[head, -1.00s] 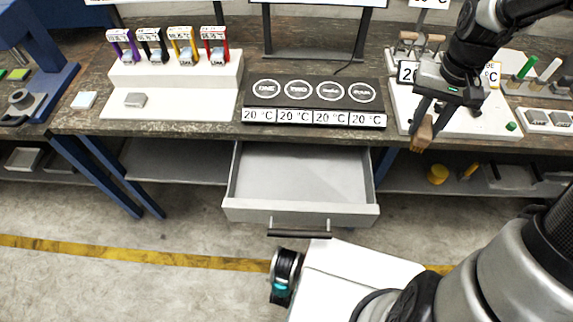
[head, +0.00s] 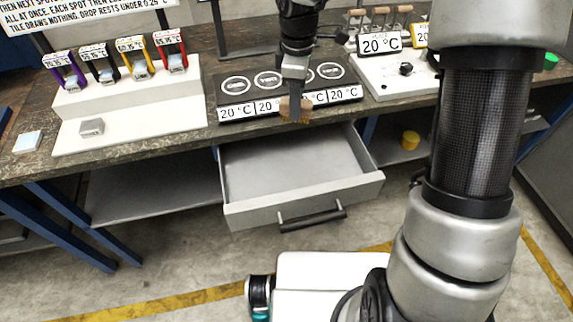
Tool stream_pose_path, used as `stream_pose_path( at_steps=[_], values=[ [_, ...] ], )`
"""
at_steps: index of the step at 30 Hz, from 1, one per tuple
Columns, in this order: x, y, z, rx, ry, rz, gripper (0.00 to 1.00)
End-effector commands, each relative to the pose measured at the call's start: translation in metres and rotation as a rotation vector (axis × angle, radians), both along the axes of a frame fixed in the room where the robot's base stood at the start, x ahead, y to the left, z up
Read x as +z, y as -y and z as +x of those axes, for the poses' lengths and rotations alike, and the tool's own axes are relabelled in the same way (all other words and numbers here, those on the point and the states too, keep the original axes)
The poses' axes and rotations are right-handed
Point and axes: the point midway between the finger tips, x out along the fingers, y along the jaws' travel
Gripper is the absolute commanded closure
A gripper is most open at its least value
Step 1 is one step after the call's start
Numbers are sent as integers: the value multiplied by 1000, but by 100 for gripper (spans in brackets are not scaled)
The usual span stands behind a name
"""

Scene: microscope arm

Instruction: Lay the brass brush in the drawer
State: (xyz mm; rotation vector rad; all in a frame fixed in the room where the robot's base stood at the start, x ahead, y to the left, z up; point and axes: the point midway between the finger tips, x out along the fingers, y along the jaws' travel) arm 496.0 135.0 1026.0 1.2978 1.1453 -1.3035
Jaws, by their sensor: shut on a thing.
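The brass brush (head: 296,112) has tan bristles at its lower end and hangs upright from my gripper (head: 294,75). My gripper is shut on it, in front of the black plate with round spots and above the back of the drawer. The drawer (head: 243,213) is pulled open below the table's front edge. It is a grey metal tray with a dark bar handle, and its visible floor is empty. The brush's upper part is partly hidden by the gripper.
The black plate (head: 345,93) with temperature labels lies on the table just behind the brush. A white stepped stand (head: 180,112) with coloured clips is at left. A white board (head: 420,80) is at right. My arm covers much of the right side.

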Motion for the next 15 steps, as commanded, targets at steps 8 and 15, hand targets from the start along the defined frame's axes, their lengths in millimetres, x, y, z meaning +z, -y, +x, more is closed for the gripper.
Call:
stream_pose_path(
  at_steps=[8, 15],
  values=[
    [-26, -40, 6, 395, 0, 2, 95],
    [-80, -41, 4, 409, -6, 3, 95]
  ],
)
